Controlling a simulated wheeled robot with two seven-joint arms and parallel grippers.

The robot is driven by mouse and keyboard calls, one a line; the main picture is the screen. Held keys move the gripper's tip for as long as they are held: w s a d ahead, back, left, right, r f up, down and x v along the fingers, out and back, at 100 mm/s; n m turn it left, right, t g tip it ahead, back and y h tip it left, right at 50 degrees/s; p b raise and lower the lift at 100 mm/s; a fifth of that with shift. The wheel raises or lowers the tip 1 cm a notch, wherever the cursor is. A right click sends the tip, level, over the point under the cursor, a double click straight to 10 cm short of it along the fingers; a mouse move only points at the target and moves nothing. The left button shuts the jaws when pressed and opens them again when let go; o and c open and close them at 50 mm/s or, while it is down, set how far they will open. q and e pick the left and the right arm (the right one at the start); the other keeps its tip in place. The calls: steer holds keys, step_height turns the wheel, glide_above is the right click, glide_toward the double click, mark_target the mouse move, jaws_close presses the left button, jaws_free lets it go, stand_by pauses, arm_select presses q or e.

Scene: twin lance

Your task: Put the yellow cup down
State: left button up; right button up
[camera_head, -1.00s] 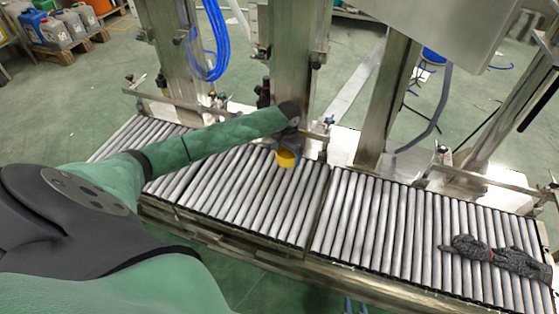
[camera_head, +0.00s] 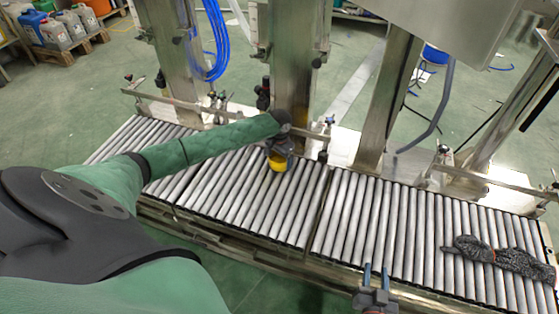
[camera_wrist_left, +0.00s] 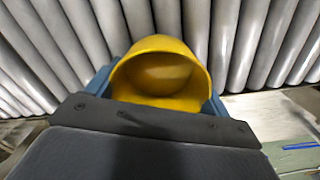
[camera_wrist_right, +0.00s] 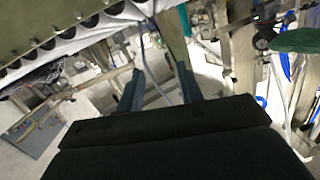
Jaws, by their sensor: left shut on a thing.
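The yellow cup (camera_head: 278,162) is at my left gripper (camera_head: 281,150), over the roller conveyor (camera_head: 245,205) near its back edge. In the left wrist view the yellow cup (camera_wrist_left: 165,78) sits between the two blue fingers, and the left gripper (camera_wrist_left: 160,95) is shut on it. Its open mouth shows toward the wrist camera. I cannot tell whether the cup touches the rollers. My right gripper (camera_head: 376,275) shows at the bottom of the head view, in front of the conveyor. In the right wrist view the right gripper (camera_wrist_right: 160,88) has its fingers apart with nothing between them.
A dark grey glove-like thing (camera_head: 497,254) lies on the rollers at the right. Steel posts (camera_head: 292,85) and a rail stand along the conveyor's back edge, with blue hoses (camera_head: 215,45) hanging behind. The middle rollers are clear.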

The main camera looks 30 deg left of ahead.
arm_select(q)
steer(key=shift+f, duration=0.35)
arm_select(e)
steer(key=shift+w+r, duration=0.2)
steer(key=shift+r, duration=0.55)
steer(key=shift+s+f, duration=0.1)
steer(key=shift+f, duration=0.35)
arm_select(q)
steer(key=o, duration=0.9)
steer(key=shift+o, duration=0.2)
arm_select(e)
steer(key=shift+f, duration=0.1)
